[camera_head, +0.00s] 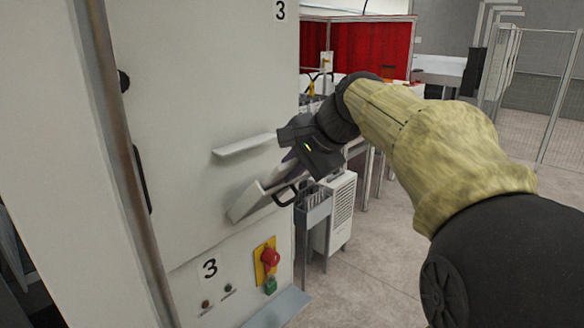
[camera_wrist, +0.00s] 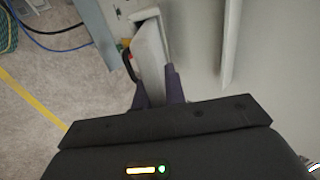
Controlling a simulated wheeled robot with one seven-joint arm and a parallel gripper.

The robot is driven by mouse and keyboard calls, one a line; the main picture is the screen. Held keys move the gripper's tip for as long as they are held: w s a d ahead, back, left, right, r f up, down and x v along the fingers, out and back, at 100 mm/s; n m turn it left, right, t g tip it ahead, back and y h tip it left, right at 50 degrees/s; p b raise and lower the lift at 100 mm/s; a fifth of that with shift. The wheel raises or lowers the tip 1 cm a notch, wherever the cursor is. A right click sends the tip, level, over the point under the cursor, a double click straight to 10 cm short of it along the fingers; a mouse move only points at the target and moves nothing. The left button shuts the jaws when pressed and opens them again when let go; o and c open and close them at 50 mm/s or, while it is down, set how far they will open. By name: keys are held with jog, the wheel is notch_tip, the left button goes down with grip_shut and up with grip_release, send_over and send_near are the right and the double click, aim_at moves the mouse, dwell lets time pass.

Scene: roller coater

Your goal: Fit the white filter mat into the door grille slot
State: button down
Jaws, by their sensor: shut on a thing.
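The door grille (camera_head: 244,203) is a pale tilted housing with a black handle (camera_head: 285,196), low on the cabinet door (camera_head: 205,75). My gripper (camera_head: 296,160) is just above its upper right end. In the wrist view, its purple fingers (camera_wrist: 159,92) are shut on a white flat piece, the filter mat (camera_wrist: 151,58). The mat runs away from me along the door, beside the dark handle (camera_wrist: 128,66). I cannot tell where the mat ends and the grille begins, or how deep it sits in the slot. In the head view, the mat cannot be told apart from the grille.
A pale ledge (camera_head: 245,145) juts from the door just above the grille. Below are a red switch (camera_head: 270,257) and a green button (camera_head: 270,285). A white cabinet unit (camera_head: 341,212) stands behind to the right. Open floor (camera_head: 375,270) lies right of the door.

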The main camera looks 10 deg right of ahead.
aim_at(281, 182)
jog(key=shift+b+x, duration=0.6)
jog(key=shift+x, duration=1.3)
jog(key=c, duration=1.4)
grip_release()
jog(key=shift+s+f, duration=0.1)
jog(key=shift+f, duration=0.05)
jog(key=shift+o, duration=0.2)
jog(key=shift+s+d+r, duration=0.1)
jog(key=shift+d+r, duration=0.05)
jog(key=shift+r, duration=0.3)
jog(key=b+v, duration=0.1)
jog(key=v, duration=1.5)
jog(key=shift+s+r+b, duration=0.3)
jog(key=shift+b, duration=0.05)
jog(key=shift+d+f, duration=0.1)
